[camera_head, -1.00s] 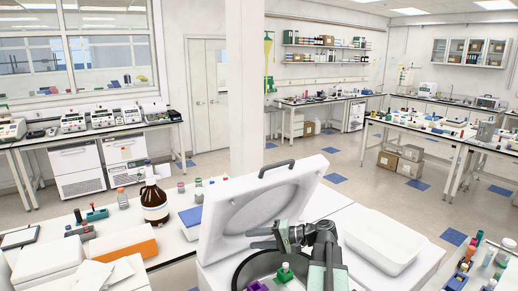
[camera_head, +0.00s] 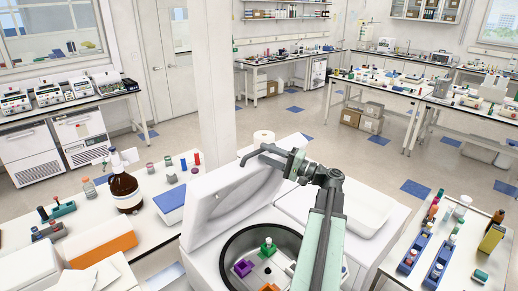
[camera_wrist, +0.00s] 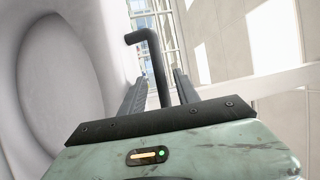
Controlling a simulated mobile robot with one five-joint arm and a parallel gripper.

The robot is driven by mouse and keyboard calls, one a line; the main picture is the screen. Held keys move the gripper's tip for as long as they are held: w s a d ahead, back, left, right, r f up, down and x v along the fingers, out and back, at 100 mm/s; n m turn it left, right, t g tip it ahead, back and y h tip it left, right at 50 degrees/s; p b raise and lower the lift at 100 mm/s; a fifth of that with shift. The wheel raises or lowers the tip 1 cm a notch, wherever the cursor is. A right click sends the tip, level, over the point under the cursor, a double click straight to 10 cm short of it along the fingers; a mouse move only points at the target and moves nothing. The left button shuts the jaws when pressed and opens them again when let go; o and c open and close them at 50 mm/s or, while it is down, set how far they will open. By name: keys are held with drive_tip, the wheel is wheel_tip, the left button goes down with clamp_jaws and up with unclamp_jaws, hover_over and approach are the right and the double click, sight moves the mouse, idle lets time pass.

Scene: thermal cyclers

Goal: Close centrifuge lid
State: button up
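The centrifuge (camera_head: 205,262) is a white box with its lid (camera_head: 240,195) raised and tilted back. Its round bowl (camera_head: 232,240) is open, with purple, green and orange holders inside. The lid's black bent handle (camera_wrist: 152,62) shows in the wrist view, with the pale inner face of the lid (camera_wrist: 60,80) at left. My gripper (camera_head: 276,158) is at the lid's upper edge. In the wrist view, my gripper (camera_wrist: 161,78) has its two grey fingers apart, with the handle bar between them. I cannot tell whether they touch it.
My arm passes in front of the centrifuge's right side. A white tray (camera_head: 368,218) lies to its right. A brown bottle (camera_head: 124,190), an orange box (camera_head: 105,247) and a blue-topped box (camera_head: 170,205) stand on the left bench. Tube racks (camera_head: 412,255) are on the right bench.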

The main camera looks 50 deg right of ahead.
drive_tip(key=shift+x, duration=1.35)
clamp_jaws()
